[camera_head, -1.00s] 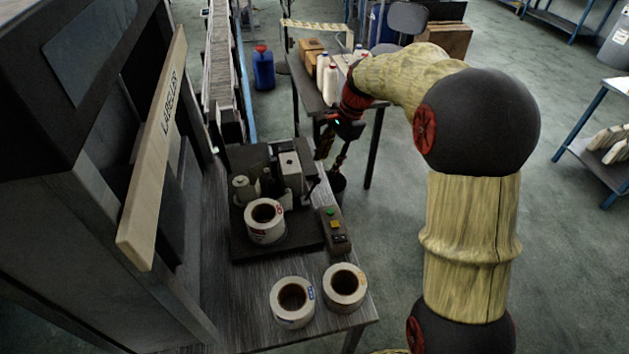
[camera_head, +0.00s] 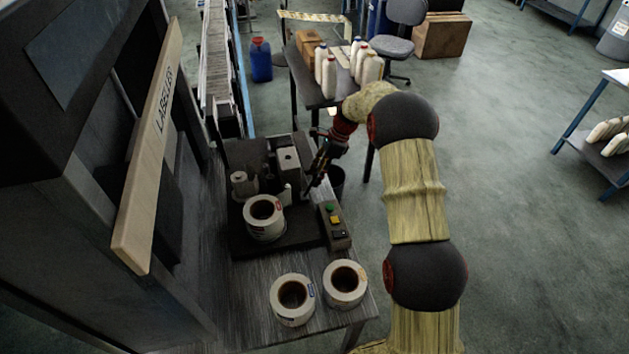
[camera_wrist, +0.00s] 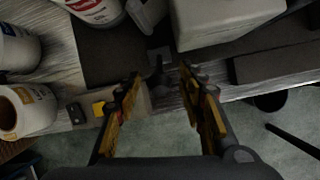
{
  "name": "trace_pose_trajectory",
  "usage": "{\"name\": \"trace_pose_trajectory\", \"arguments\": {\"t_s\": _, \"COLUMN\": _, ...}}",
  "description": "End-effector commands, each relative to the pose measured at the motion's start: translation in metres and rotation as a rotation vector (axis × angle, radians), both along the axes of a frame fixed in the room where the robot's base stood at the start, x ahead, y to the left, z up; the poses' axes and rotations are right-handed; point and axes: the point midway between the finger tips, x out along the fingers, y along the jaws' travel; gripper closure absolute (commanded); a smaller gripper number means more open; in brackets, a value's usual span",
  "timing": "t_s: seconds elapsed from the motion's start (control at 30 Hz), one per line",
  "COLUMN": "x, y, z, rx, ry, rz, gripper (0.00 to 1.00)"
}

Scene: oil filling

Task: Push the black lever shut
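The labelling machine (camera_head: 288,158) stands on the bench, with dark blocks and a light grey box on its black base. My gripper (camera_head: 316,172) is at its right side, fingers pointing down towards it. In the wrist view my gripper (camera_wrist: 160,78) is open, its two yellow-and-black fingers well apart. A small dark upright piece, which looks like the black lever (camera_wrist: 157,72), shows between the fingertips beside the grey box (camera_wrist: 215,22). I cannot tell whether a finger touches it. In the head view the lever cannot be made out behind my gripper.
A label roll (camera_head: 264,215) sits on the machine's base. Two more rolls (camera_head: 292,297) (camera_head: 345,284) stand at the bench's front. A button box (camera_head: 334,226) is just in front of my gripper. White bottles (camera_head: 328,75) stand on the table behind. Open floor lies to the right.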

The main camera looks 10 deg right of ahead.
Motion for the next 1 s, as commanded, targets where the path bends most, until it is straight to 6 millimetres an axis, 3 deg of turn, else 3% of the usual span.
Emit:
{"name": "trace_pose_trajectory", "arguments": {"t_s": 0.2, "x": 0.0, "y": 0.009, "z": -0.021, "rx": -0.001, "ry": 0.0, "rz": 0.002, "gripper": 0.6}}
{"name": "trace_pose_trajectory", "arguments": {"t_s": 0.53, "x": 0.0, "y": 0.011, "z": -0.024, "rx": -0.001, "ry": -0.002, "rz": 0.002, "gripper": 0.6}}
{"name": "trace_pose_trajectory", "arguments": {"t_s": 1.0, "x": 0.0, "y": 0.01, "z": -0.024, "rx": -0.001, "ry": -0.001, "rz": 0.001, "gripper": 0.86}}
